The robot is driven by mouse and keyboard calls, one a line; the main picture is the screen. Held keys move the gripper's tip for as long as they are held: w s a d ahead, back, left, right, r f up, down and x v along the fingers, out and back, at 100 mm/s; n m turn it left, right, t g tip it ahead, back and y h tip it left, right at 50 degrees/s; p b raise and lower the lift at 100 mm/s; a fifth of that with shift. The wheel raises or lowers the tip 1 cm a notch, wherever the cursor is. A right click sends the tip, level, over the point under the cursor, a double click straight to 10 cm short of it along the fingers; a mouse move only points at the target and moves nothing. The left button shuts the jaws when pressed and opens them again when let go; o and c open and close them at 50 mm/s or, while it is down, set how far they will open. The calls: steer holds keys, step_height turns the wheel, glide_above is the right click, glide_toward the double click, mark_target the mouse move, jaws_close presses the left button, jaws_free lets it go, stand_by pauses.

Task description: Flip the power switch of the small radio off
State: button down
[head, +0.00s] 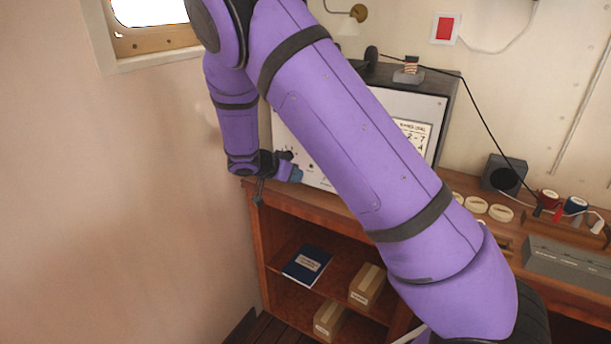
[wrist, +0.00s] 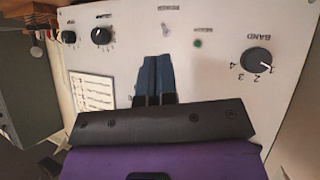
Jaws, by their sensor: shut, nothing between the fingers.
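The radio's pale front panel (head: 432,108) stands on the wooden desk, largely hidden behind my arm in the head view. In the wrist view the panel (wrist: 225,25) fills most of the picture. A small toggle switch (wrist: 166,29) sits under a label, with a green indicator (wrist: 198,43) to its right. My gripper (wrist: 157,58) has its blue fingers together and empty, just below the switch in the picture. Whether the fingertips touch the panel is unclear. In the head view my gripper (head: 293,173) is at the panel's lower left. The switch's position is too small to tell.
The panel also carries a BAND knob (wrist: 256,61), a black knob (wrist: 102,35) and a printed card (wrist: 91,90). To the right on the desk are a speaker box (head: 505,174), pale rings (head: 476,204) and a grey box (head: 565,262). The wall is close at left.

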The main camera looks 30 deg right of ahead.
steer(key=shift+s+a+r, duration=0.2)
steer(key=shift+a+r, duration=0.05)
steer(key=shift+a, duration=0.55)
steer(key=shift+s+a+r, duration=0.15)
steer(key=shift+a+r, duration=0.05)
steer(key=shift+a, duration=0.55)
steer(key=shift+s+a+r, duration=0.2)
steer(key=shift+a+r, duration=0.05)
steer(key=shift+a, duration=0.55)
steer(key=s+d+r+n+y, duration=0.3)
steer(key=s+r+y, duration=0.1)
steer(key=s+r, duration=0.4)
steer(key=s+d+r+n+y, duration=0.2)
steer(key=s+d+r+y, duration=0.1)
steer(key=s+r, duration=0.6)
steer(key=s+a+r+n+t+y, duration=0.1)
steer(key=s+r+n+y, duration=0.1)
steer(key=s, duration=0.7)
steer(key=s+a+r+n+t+y, duration=0.1)
steer(key=s+r+n, duration=0.3)
steer(key=s, duration=0.6)
steer(key=shift+r+n+t+y, duration=0.4)
steer(key=shift+n+t, duration=0.3)
steer(key=shift+n, duration=0.4)
